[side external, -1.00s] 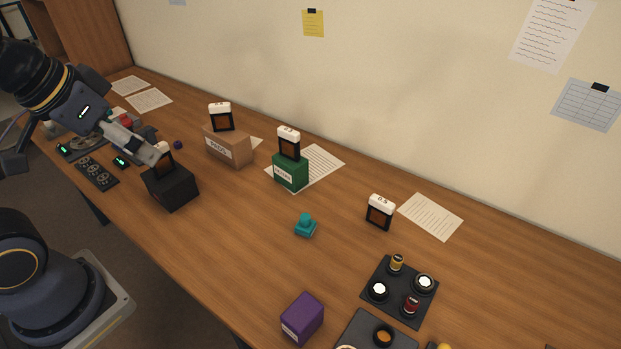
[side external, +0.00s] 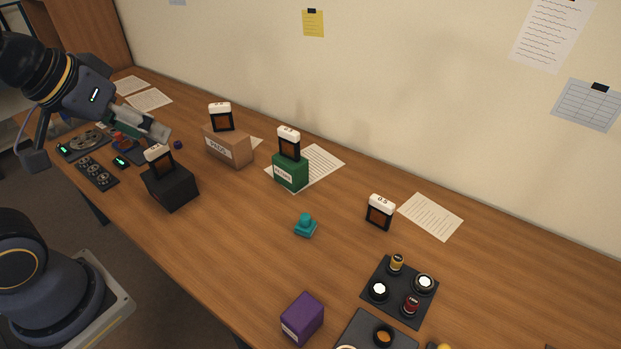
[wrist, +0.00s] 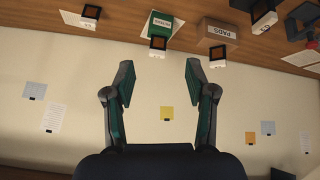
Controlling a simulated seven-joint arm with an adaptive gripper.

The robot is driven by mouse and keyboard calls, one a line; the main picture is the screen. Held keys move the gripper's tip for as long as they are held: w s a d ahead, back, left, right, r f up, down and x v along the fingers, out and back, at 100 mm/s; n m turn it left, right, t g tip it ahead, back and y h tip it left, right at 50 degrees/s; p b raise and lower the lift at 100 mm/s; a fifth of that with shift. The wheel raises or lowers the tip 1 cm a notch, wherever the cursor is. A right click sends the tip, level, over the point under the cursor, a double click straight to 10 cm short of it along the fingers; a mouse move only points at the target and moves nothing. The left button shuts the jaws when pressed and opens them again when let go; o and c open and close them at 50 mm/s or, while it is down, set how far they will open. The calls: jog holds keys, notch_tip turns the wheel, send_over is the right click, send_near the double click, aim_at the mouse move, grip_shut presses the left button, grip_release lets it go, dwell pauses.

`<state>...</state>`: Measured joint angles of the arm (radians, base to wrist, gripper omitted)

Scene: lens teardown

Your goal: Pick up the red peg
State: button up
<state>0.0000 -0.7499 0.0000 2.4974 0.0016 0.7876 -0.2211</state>
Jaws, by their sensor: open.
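My gripper (side external: 160,133) is at the left of the side external view, in the air behind the black box. In the wrist view my gripper (wrist: 159,76) is open, with nothing between its fingers. A small red spot (side external: 118,139) shows on a dark blue item beside my gripper, too small and partly covered to tell if it is a peg. A dark red labelled cylinder (side external: 411,303) stands in a black tray (side external: 372,270) at lower right, far from my gripper.
A black box (side external: 170,187), a tan PADS box (side external: 228,148) and a green box (side external: 291,173) stand on the table, each topped by a white-capped card. A teal knobbed block (side external: 305,227) and purple box (side external: 302,318) stand nearer.

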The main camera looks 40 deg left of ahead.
jog(key=w+d+r+n+t+h, duration=0.1)
jog(key=w+d+r+n+t, duration=0.15)
jog(key=w, duration=0.35)
jog(key=w+d+r+n+t, duration=0.2)
jog(key=w+d+r+n, duration=0.1)
jog(key=w, duration=0.3)
jog(key=w+d+f+n+h, duration=0.2)
jog(key=w+d+f, duration=0.1)
jog(key=w+d, duration=0.35)
jog(key=n+g+h, duration=0.4)
jog(key=n+h, duration=0.4)
jog(key=n, duration=0.7)
send_over(406, 301)
jog(key=s+a, duration=0.2)
notch_tip(406, 301, down, 28)
notch_tip(406, 301, down, 7)
jog(key=shift+r, duration=0.2)
jog(key=shift+t+x, duration=0.25)
jog(key=shift+x, duration=0.9)
jog(key=shift+w+d+f, duration=0.2)
jog(key=shift+w+d, duration=0.05)
